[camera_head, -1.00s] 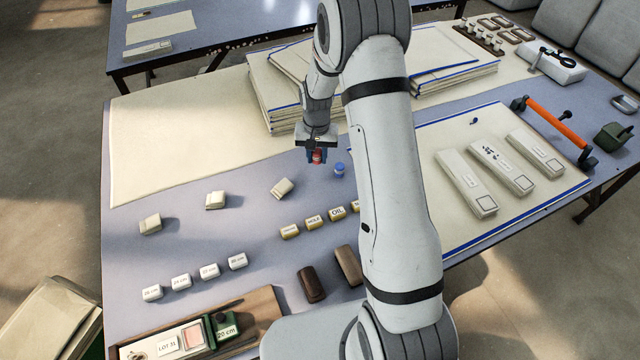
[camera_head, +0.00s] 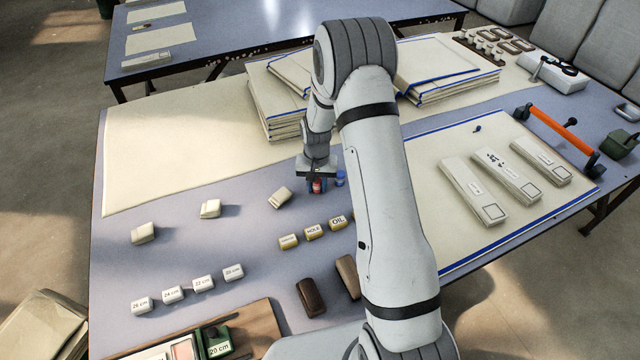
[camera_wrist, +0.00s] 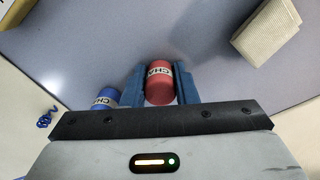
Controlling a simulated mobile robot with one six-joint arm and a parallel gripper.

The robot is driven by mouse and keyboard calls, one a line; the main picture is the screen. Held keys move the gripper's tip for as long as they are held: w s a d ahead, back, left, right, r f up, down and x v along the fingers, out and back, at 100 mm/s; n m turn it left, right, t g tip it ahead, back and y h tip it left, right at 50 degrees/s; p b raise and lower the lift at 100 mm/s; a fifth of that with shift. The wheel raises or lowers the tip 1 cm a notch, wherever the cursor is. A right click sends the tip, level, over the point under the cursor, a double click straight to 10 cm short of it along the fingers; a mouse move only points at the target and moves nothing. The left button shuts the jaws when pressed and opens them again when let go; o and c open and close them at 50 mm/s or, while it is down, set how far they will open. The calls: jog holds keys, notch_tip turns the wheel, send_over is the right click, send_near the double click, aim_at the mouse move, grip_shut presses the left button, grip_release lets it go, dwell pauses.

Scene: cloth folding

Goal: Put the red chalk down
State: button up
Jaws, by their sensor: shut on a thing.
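The red chalk (camera_wrist: 159,83) is a short red cylinder with a white lettered label. My gripper (camera_wrist: 160,88) is shut on it, with one blue finger on each side. In the head view the red chalk (camera_head: 317,186) shows below my gripper (camera_head: 316,184), low over the blue-grey table (camera_head: 240,270). I cannot tell whether its base touches the table. The blue chalk (camera_wrist: 106,98) stands just left of the gripper in the wrist view, and to its right in the head view (camera_head: 340,179).
A cream block (camera_head: 280,197) lies nearby, left of the gripper. Yellow labelled blocks (camera_head: 313,232) and white size blocks (camera_head: 203,284) stand nearer. Stacked cloths (camera_head: 275,105) are behind.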

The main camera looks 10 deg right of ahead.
jog(key=shift+s+f+b, duration=0.3)
jog(key=shift+f+b, duration=0.05)
jog(key=shift+f, duration=0.15)
jog(key=o, duration=1)
jog(key=shift+s+f, duration=0.1)
jog(key=shift+f, duration=0.05)
jog(key=shift+o, duration=0.2)
jog(key=shift+d+r+p, duration=0.1)
jog(key=shift+r+p, duration=0.4)
jog(key=shift+r, duration=0.05)
jog(key=r, duration=1.1)
jog(key=shift+w+r, duration=0.15)
jog(key=shift+w, duration=0.2)
jog(key=s+r+n+t, duration=0.1)
jog(key=s+r+n, duration=0.1)
jog(key=s+r, duration=1.3)
jog(key=s, duration=0.5)
jog(key=s+d+r+n+t, duration=0.1)
jog(key=s+r, duration=0.1)
jog(key=s, duration=0.6)
jog(key=shift+s+r+t, duration=0.2)
jog(key=shift+s+t, duration=0.1)
